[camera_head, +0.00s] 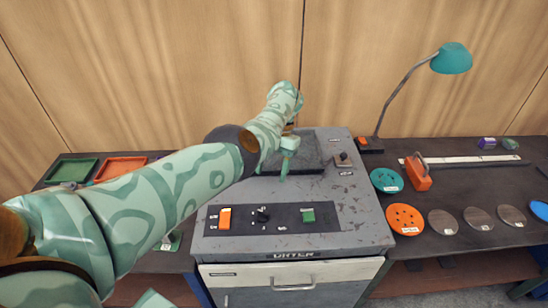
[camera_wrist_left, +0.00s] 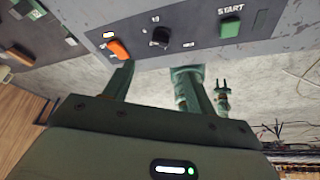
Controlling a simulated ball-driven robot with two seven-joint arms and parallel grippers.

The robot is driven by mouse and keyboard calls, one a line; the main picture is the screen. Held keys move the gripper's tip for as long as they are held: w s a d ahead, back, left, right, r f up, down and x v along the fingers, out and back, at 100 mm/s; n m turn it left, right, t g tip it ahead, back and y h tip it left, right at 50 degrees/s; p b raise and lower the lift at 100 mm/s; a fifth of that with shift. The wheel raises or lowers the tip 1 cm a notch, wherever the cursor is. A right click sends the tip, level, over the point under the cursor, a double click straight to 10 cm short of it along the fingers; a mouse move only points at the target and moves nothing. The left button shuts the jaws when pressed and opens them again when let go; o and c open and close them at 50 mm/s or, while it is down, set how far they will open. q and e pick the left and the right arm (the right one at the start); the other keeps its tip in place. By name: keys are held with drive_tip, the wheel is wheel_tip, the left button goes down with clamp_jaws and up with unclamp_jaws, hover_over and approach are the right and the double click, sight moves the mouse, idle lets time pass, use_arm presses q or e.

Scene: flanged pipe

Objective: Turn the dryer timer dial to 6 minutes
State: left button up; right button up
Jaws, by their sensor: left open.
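The dryer's dark control panel (camera_head: 275,224) carries a small black dial (camera_head: 262,214). The dial also shows in the left wrist view (camera_wrist_left: 160,38), between an orange switch (camera_wrist_left: 118,49) and a green START button (camera_wrist_left: 230,27). The dial's setting is too small to read. My left gripper (camera_head: 284,172) is over the dryer top, behind the panel in the head view. Its fingers (camera_wrist_left: 155,80) are apart and empty, not touching the dial. A small pronged green shape in the left wrist view may be my right gripper; I cannot tell its state.
The grey dryer top (camera_head: 355,205) is scuffed, with a dark recessed plate behind my gripper. A bench to the right holds a teal lamp (camera_head: 451,58), an orange-handled tool (camera_head: 417,175) and several discs. Green and orange trays (camera_head: 72,170) lie at the left.

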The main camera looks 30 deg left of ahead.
use_arm(q)
drive_tip(key=b+v, duration=0.1)
drive_tip(key=v, duration=0.2)
drive_tip(key=shift+w+r, duration=0.2)
drive_tip(key=shift+r, duration=0.1)
